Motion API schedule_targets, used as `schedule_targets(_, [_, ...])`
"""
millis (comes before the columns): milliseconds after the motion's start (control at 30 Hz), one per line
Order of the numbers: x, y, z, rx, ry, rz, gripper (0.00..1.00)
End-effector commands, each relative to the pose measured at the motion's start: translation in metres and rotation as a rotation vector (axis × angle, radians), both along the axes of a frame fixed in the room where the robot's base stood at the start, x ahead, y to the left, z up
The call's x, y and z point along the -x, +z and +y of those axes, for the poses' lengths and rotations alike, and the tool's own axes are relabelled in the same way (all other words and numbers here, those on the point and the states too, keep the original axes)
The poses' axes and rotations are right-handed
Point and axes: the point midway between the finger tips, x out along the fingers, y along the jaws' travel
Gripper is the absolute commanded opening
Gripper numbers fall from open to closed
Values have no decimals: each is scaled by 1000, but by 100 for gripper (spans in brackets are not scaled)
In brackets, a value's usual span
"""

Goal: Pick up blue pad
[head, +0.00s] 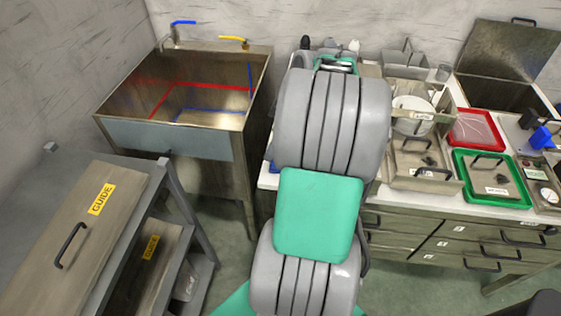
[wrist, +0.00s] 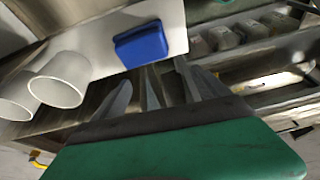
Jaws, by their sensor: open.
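The blue pad (wrist: 142,45) is a small rounded block in the wrist view. It lies on a white surface (wrist: 105,22), near that surface's edge. My gripper (wrist: 155,72) is open, with nothing seen between its fingers. Its fingertips point toward the pad's lower edge and look close to it, but I cannot tell the exact gap. In the head view my grey and green arm hides most of the area in front of the gripper. I cannot make out the pad for certain there.
Two white cups (wrist: 60,78) are left of the pad in the wrist view. In the head view, a red tray (head: 473,128), a green tray (head: 459,165) and a blue object (head: 541,137) are on the right counter. A metal sink (head: 185,130) stands left of my arm.

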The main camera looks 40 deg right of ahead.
Motion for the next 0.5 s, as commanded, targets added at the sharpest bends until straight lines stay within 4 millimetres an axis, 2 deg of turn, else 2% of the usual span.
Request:
schedule_targets(33, [10, -11, -22, -5, 23, -21, 90])
schedule_targets(133, [20, -18, -41, -5, 73, -51, 99])
schedule_targets(500, [3, -66, -27, -5, 91, -55, 100])
